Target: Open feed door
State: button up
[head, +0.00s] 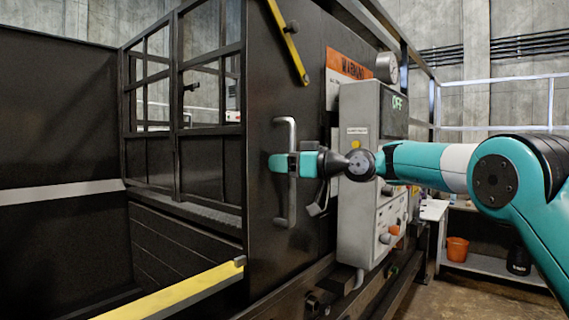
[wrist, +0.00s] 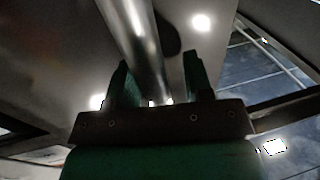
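A vertical metal bar handle (head: 291,140) is mounted on a dark panel (head: 265,110) of the compactor, which I take to be the feed door; it looks closed. My gripper (head: 280,163) is level with the handle's middle, its fingers reaching around it. In the wrist view the bright handle (wrist: 143,40) runs between the two green fingers of my gripper (wrist: 158,82). The fingers are apart, one on each side of the bar, with a gap showing on the right. Contact on the left side is hard to tell.
A grey control box (head: 358,170) with knobs and a display reading OFF stands just right of the handle. A yellow bar (head: 180,291) crosses the lower left, and barred window frames (head: 180,80) stand at left. An orange bucket (head: 457,249) is far right.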

jog(key=shift+d, duration=0.1)
jog(key=b+v, duration=0.7)
jog(key=v, duration=1)
jog(key=shift+s+f, duration=0.1)
jog(key=shift+s, duration=0.05)
